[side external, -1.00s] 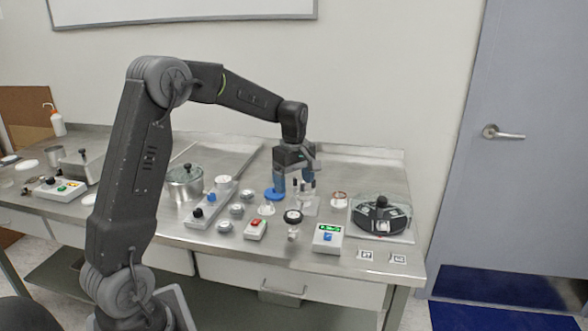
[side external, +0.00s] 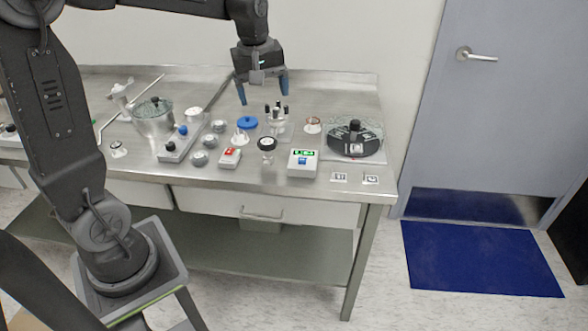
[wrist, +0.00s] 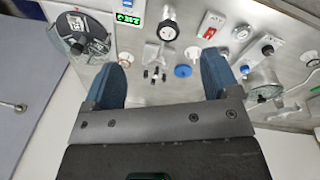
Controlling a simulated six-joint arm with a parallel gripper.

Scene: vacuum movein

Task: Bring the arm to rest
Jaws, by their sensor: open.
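My gripper (side external: 263,90) hangs above the back part of the steel bench (side external: 235,182), its two blue fingers spread apart with nothing between them. In the wrist view my gripper (wrist: 160,82) is also open and empty, and the bench items show beyond the fingertips. A small stand with several black-topped pieces (side external: 277,115) is below and slightly right of the fingers. A blue round lid (side external: 247,122) lies below and slightly left of them. Neither appears touched by the fingers.
A round black rotor device (side external: 356,138) under a clear cover sits at the right. A box with a green display (side external: 303,163), a red-switch box (side external: 230,157), a black-knobbed valve (side external: 267,144) and a glass-lidded pot (side external: 153,116) crowd the bench. The space above is clear.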

